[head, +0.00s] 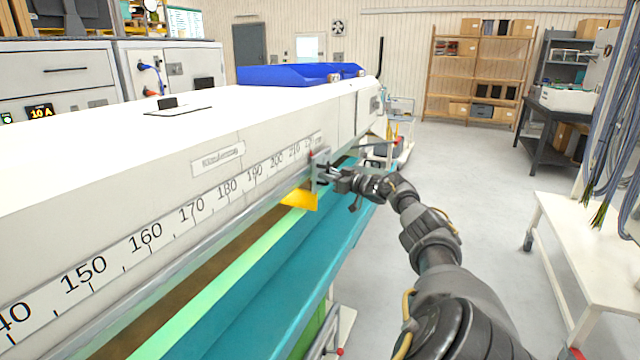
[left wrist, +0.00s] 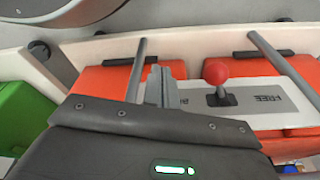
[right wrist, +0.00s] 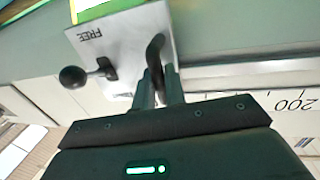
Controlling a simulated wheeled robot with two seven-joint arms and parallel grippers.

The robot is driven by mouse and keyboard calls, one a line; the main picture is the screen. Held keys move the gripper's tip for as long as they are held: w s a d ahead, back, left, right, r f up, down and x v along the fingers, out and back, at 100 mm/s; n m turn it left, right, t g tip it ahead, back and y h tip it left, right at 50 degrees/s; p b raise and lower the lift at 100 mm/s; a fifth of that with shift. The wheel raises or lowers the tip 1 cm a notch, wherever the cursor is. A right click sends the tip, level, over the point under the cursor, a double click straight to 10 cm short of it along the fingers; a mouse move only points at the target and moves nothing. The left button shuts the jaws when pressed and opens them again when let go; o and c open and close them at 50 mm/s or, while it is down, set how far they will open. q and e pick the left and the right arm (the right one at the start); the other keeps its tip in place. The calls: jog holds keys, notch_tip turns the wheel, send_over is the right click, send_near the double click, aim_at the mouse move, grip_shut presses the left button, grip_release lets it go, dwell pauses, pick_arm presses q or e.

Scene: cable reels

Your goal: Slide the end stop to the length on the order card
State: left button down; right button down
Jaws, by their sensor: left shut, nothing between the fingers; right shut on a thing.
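The end stop (head: 314,170) is a metal plate on the rail along the front of the long white bench, with a yellow piece (head: 300,197) below it. It sits near the far end of the scale, past the 210 mark; its exact reading is too small to tell. In the right wrist view its silver plate (right wrist: 112,50) reads FREE and carries a black knob lever (right wrist: 75,77). My right gripper (head: 330,176) is shut on the stop's dark handle (right wrist: 155,55). My left gripper (left wrist: 158,75) is shut and empty, outside the head view. No order card shows.
The scale strip (head: 150,235) runs along the bench front above a teal ledge (head: 260,285). The left wrist view shows orange bins (left wrist: 110,80) and a red-knobbed lever (left wrist: 216,75) on a plate marked FREE. A white table (head: 590,250) stands right; floor between is clear.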

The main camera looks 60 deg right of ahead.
jog(key=shift+d, duration=0.15)
pick_arm(q)
jog(key=shift+w+r, duration=0.1)
jog(key=shift+r, duration=0.55)
pick_arm(e)
jog(key=shift+r, duration=0.15)
jog(key=shift+d, duration=0.1)
jog(key=c, duration=1.8)
grip_release()
jog(key=shift+r, duration=0.1)
jog(key=shift+c, duration=0.2)
jog(key=shift+o, duration=1.4)
jog(key=shift+d+f, duration=0.15)
jog(key=shift+f, duration=0.1)
pick_arm(q)
jog(key=shift+d, duration=0.1)
pick_arm(e)
jog(key=shift+a, duration=0.2)
